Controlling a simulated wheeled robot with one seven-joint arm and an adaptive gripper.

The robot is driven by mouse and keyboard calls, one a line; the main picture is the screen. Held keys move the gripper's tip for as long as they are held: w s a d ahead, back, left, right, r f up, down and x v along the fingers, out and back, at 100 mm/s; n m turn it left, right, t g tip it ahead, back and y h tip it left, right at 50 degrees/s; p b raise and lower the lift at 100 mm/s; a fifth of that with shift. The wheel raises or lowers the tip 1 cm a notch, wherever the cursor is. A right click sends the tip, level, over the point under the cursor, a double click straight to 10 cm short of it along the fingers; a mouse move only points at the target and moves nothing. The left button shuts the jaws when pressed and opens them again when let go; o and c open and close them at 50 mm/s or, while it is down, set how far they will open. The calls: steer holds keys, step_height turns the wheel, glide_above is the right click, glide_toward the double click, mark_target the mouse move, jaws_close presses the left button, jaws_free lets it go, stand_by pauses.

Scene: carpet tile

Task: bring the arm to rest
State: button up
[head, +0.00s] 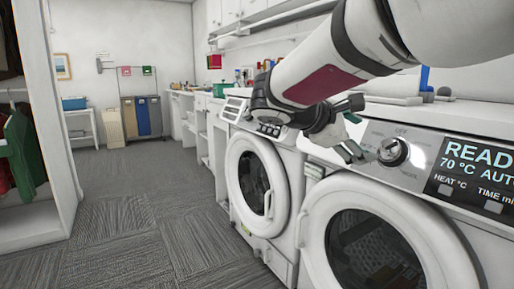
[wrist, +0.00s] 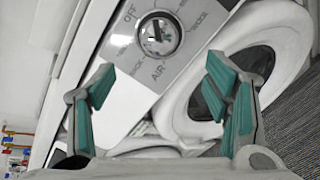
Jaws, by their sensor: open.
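My gripper (head: 352,146) hangs at the end of my arm in front of the washing machine's control panel, in the head view. In the wrist view my gripper (wrist: 160,100) shows two teal-padded fingers spread wide apart with nothing between them. A round dial (head: 392,152) is on the panel just right of the fingers. In the wrist view the dial (wrist: 159,34) lies beyond the fingertips, near the top, with OFF and AIR marked around it. The fingers look apart from the dial.
The near machine (head: 318,215) has a round door and a lit display (head: 475,170) reading READY, 70 °C. A second machine (head: 237,190) stands to its left. Colored bins (head: 142,115) stand at the back. The carpet floor (head: 130,215) at left is clear.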

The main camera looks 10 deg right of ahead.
steer(key=s+a+f+m+g+y, duration=0.1)
steer(key=s+f+m+g+y, duration=0.2)
steer(key=s, duration=0.6)
steer(key=s+f+m+y, duration=0.2)
steer(key=s+f, duration=0.3)
steer(key=s, duration=0.3)
steer(key=s+a+f+m+g+y, duration=0.1)
steer(key=s+a+f+m+y, duration=0.35)
steer(key=s, duration=0.45)
steer(key=s+a+f+m+y, duration=0.25)
steer(key=s+a+f, duration=0.25)
steer(key=s+a, duration=0.35)
step_height(320, 180, up, 36)
steer(key=n+t+y+p, duration=0.1)
steer(key=t+p, duration=0.3)
steer(key=p, duration=3)
steer(key=shift+s+d, duration=0.15)
steer(key=shift+d, duration=0.2)
